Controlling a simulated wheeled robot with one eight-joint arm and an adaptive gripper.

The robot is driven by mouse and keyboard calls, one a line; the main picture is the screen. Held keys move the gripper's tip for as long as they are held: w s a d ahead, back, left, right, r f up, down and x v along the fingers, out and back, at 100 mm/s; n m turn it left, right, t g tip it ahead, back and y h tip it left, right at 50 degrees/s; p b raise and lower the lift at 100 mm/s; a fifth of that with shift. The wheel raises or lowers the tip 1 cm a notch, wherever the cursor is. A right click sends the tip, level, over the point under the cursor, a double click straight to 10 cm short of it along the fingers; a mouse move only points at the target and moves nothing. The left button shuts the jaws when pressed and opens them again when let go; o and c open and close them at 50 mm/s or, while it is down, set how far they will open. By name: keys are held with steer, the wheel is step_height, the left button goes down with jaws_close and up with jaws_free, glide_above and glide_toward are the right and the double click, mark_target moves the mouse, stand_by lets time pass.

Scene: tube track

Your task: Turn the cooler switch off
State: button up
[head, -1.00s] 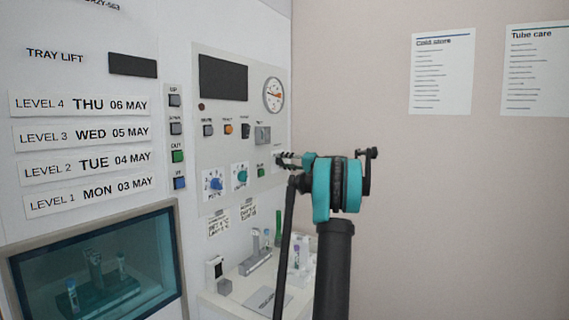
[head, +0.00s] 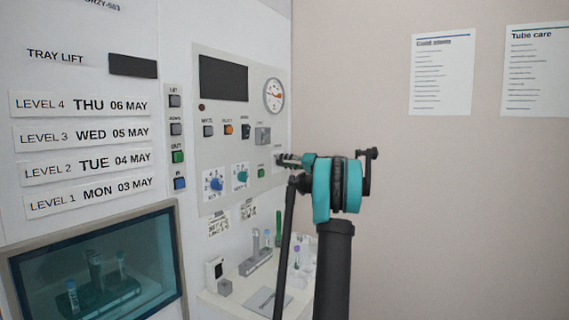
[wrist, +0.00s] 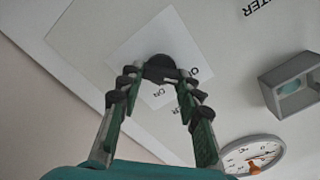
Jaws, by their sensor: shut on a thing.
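The cooler switch (wrist: 159,66) is a small dark knob on a white label plate with partly readable print, "ON" among it, in the wrist view. My gripper (wrist: 160,77) has its fingertips on either side of the knob and is shut on it. In the head view my gripper (head: 281,159) reaches the right edge of the control panel (head: 213,128), and its fingers hide the switch. The switch's exact position is hard to tell.
A round gauge (head: 274,95) and a grey square-framed fitting (wrist: 292,86) sit near the switch. Blue (head: 216,184) and teal (head: 241,177) knobs are lower left. Below, a shelf holds a tube rack (head: 256,260). The wall to the right is bare except for two notices.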

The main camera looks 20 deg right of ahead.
steer(key=o, duration=1.2)
steer(key=shift+c, duration=0.2)
steer(key=v, duration=1.2)
steer(key=shift+d, duration=0.1)
